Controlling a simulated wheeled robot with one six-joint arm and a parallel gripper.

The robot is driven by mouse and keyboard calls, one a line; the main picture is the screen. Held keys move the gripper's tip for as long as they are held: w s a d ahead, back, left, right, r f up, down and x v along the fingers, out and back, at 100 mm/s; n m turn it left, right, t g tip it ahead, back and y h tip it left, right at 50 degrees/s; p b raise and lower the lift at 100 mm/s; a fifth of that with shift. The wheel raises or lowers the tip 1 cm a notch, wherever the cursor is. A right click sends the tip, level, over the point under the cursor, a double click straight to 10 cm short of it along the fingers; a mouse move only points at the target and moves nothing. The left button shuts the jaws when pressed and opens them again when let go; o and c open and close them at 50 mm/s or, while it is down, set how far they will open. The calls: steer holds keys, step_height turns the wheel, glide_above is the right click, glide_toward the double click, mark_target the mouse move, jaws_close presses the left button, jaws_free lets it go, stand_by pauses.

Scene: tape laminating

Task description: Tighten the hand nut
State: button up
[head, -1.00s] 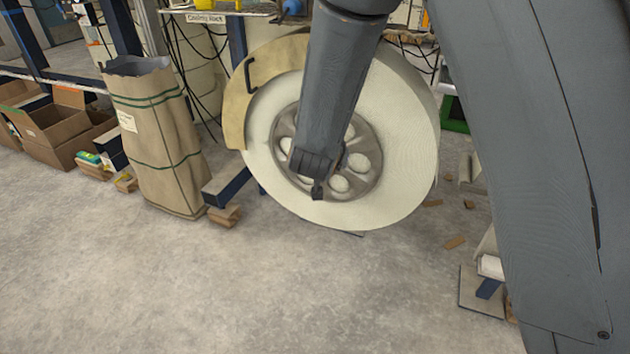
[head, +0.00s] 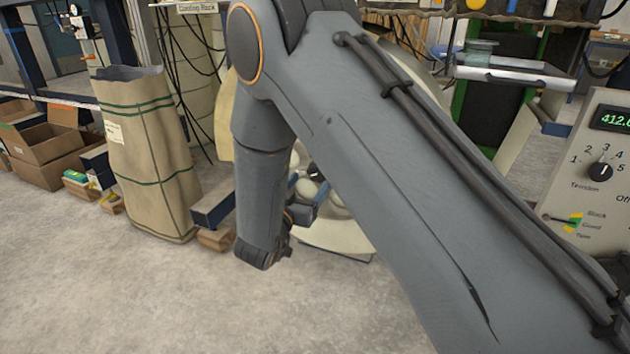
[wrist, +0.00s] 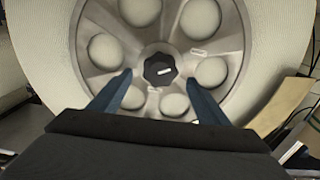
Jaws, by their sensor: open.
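The hand nut (wrist: 160,69) is a dark, lobed knob with a small white mark at the centre of the grey spoked hub (wrist: 113,17). The hub sits inside the large white tape roll (wrist: 43,45). In the wrist view my gripper (wrist: 158,80) is open, its two blue fingers on either side of and below the nut, apart from it. In the head view my gripper (head: 310,183) is in front of the roll (head: 350,238), mostly behind my arm. The nut's dark top shows between the fingers there, and most of the hub is hidden.
A tall paper sack (head: 150,150) stands left of the roll, with cardboard boxes (head: 50,150) further left. A control panel (head: 600,180) with a tension dial is at the right. The floor in front is clear.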

mark_target(317, 174)
steer(key=shift+b+x, duration=0.75)
steer(key=shift+x, duration=1.65)
steer(key=c, duration=1.1)
